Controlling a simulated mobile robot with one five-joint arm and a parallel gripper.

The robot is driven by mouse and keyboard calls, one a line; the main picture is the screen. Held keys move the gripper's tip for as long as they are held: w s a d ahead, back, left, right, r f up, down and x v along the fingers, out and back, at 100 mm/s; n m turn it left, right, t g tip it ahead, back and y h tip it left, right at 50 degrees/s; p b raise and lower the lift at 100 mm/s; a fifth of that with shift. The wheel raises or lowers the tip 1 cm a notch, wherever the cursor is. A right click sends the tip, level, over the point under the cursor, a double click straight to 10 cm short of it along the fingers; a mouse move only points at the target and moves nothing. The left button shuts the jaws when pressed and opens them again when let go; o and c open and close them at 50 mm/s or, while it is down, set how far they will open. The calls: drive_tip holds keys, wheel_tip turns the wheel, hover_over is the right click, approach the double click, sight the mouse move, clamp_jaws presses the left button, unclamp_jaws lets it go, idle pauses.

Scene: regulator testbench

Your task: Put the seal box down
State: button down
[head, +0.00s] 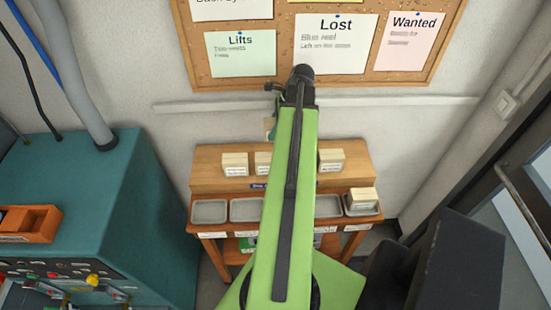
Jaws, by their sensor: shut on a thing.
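My green arm reaches away from me over the middle of a wooden bench, its dark wrist up near the wall. My gripper (271,128) hangs below the wrist and is mostly hidden behind the arm. Only a small pale and green piece shows at the arm's left side. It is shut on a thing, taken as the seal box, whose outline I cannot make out. It is held above and behind the bench's raised shelf.
Pale boxes (235,164) stand on the raised shelf (210,184), one (331,161) right of my arm. Grey trays (209,211) line the front; the right one holds a box (362,198). A teal machine (120,200) stands left, a dark block (455,265) front right.

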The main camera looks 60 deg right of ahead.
drive_tip(key=shift+w+a+f, duration=0.1)
drive_tip(key=shift+w+f, duration=0.1)
drive_tip(key=shift+w, duration=0.3)
wheel_tip(320, 180, down, 10)
drive_tip(key=b, duration=1)
drive_tip(key=shift+s, duration=0.15)
drive_tip(key=shift+r, duration=0.2)
drive_tip(key=shift+f, duration=0.25)
drive_tip(key=c, duration=1)
unclamp_jaws()
drive_tip(key=shift+r, duration=0.15)
